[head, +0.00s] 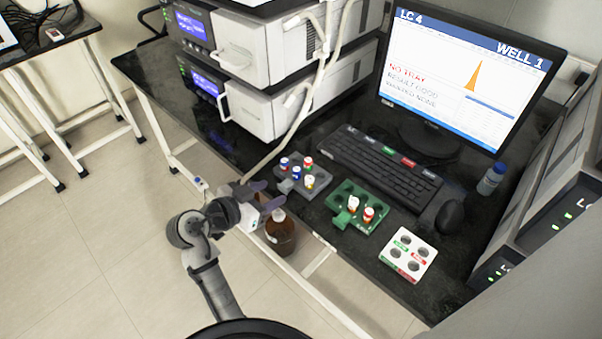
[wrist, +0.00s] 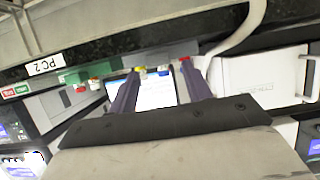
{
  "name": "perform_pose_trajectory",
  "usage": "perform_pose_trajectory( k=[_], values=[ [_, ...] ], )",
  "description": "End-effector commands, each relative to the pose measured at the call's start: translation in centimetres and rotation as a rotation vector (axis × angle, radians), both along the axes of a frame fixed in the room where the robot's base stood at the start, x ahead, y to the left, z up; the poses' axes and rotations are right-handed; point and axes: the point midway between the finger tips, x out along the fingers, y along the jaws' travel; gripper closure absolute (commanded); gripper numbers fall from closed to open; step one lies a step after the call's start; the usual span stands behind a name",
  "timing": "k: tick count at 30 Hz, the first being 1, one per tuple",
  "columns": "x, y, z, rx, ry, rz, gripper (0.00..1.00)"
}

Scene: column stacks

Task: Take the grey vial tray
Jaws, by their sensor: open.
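The grey vial tray (head: 319,175) sits on the black bench in the head view, near its front edge. It holds several vials with blue, red and yellow caps, and a grey tab (head: 285,186) sticks out at its front. My gripper (head: 268,194) is open and empty, just in front of the tab, with its fingers pointing toward the tray. In the wrist view my gripper (wrist: 162,68) has its two fingers spread apart. Yellow and red caps show near the fingertips there. Whether the fingers touch the tab cannot be told.
A green tray (head: 337,199) with two vials and a white tray (head: 407,255) with open holes stand to the right. A keyboard (head: 380,168) and monitor (head: 470,70) are behind. Stacked instruments (head: 262,108) stand at left. A brown bottle (head: 281,236) is below the bench edge.

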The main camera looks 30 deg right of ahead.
Motion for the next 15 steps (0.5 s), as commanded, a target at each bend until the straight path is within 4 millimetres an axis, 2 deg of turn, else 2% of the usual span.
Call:
perform_pose_trajectory(
  k=[3,7,15],
  values=[
    [0.3,-1.9,-0.4,0.001,0.003,-0.006,0.51],
    [0.9,-3.2,-1.2,0.000,0.002,-0.002,0.51],
    [1.1,-3.7,-1.6,0.000,0.000,0.000,0.51]
  ],
)
